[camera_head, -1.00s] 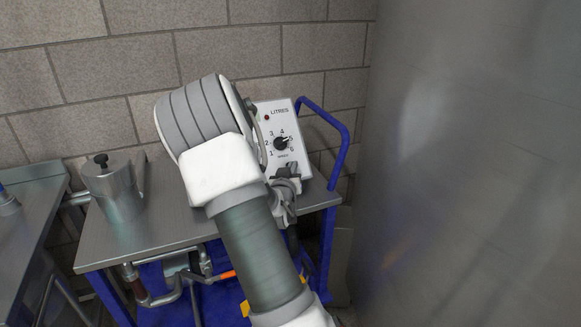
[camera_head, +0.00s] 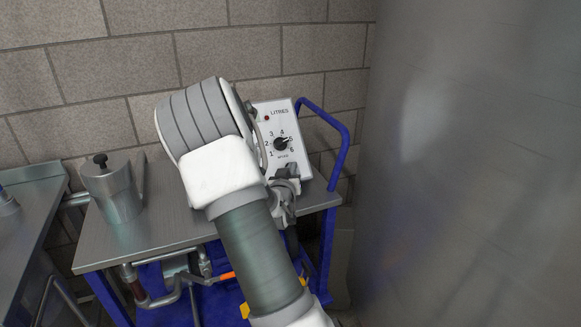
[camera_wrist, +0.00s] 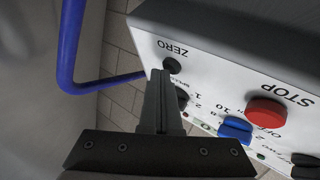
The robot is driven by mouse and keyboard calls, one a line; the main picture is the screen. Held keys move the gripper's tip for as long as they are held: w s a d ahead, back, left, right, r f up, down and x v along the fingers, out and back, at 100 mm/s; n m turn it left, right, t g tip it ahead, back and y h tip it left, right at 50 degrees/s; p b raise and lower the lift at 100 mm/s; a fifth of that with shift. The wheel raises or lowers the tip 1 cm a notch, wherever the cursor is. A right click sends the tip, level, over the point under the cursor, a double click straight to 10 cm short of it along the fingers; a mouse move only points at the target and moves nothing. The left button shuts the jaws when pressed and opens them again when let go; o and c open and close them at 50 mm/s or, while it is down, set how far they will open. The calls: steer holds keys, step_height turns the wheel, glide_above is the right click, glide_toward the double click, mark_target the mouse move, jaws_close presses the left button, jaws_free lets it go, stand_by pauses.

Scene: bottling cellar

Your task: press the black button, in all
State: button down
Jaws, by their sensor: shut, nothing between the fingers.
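The black button (camera_wrist: 172,65) is a small round cap beside the word ZERO on a white control box (camera_wrist: 210,65) in the wrist view. My gripper (camera_wrist: 158,74) is shut and empty, its narrow fingertips right beside the button and overlapping its edge in the picture. I cannot tell whether they touch it. In the head view my gripper (camera_head: 289,172) is in front of the lower part of the box (camera_head: 301,160), and my arm hides its left part. I cannot make out the black button there.
The box also carries a red STOP button (camera_wrist: 266,112), a blue switch (camera_wrist: 235,130) and a dial (camera_head: 281,143). A blue rail (camera_wrist: 70,50) stands close by. A metal jug (camera_head: 118,195) stands on the trolley top (camera_head: 165,220). A large metal surface (camera_head: 470,160) fills the right.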

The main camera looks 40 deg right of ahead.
steer(key=shift+s+a+r, duration=0.15)
steer(key=shift+s+r, duration=0.35)
steer(key=shift+s, duration=0.1)
steer(key=s+r+p, duration=0.1)
steer(key=s, duration=0.1)
steer(key=s+a+r+p, duration=0.1)
steer(key=r, duration=0.1)
steer(key=shift+s+r, duration=0.2)
steer(key=shift+s, duration=0.15)
stand_by(0.8)
